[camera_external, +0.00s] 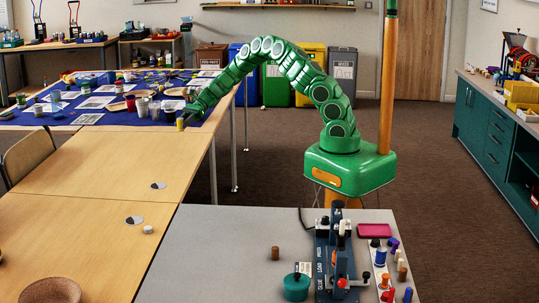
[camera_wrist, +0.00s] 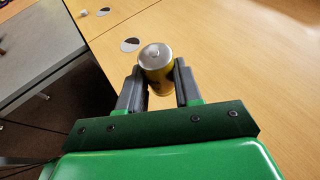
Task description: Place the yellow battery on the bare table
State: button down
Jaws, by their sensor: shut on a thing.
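The yellow battery (camera_wrist: 157,75) stands between the two fingers of my gripper (camera_wrist: 159,88) in the wrist view, its silver top facing the camera. My gripper is shut on it. In the external view the yellow battery (camera_external: 180,124) hangs from my gripper (camera_external: 187,116) at the end of my green arm, near the border of the blue cloth and the bare wooden table (camera_external: 120,165). I cannot tell whether the battery's base touches the table.
The blue cloth (camera_external: 60,119) behind holds jars, cards and other items. Two grey-and-white discs (camera_external: 158,186) (camera_external: 135,220) and a small white piece (camera_external: 148,229) lie on the wooden tables. A grey table (camera_external: 200,250) with a press stands in front. Much of the wood is clear.

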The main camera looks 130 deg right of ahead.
jog(key=s+d+f+m+h, duration=0.1)
jog(key=s+d, duration=0.5)
jog(key=s, duration=0.8)
jog(key=shift+d+m+h, duration=0.2)
jog(key=shift+m+h, duration=0.7)
jog(key=shift+h, duration=0.1)
jog(key=shift+d, duration=0.1)
send_over(180, 144)
jog(key=shift+s+d+f, duration=0.1)
jog(key=shift+s+f, duration=0.05)
jog(key=shift+f, duration=2.25)
jog(key=shift+s+d+f, duration=0.1)
jog(key=shift+f, duration=2.3)
jog(key=shift+w+d+f, duration=0.1)
jog(key=shift+d+f, duration=0.05)
jog(key=shift+f, duration=1.55)
jog(key=shift+f, duration=0.15)
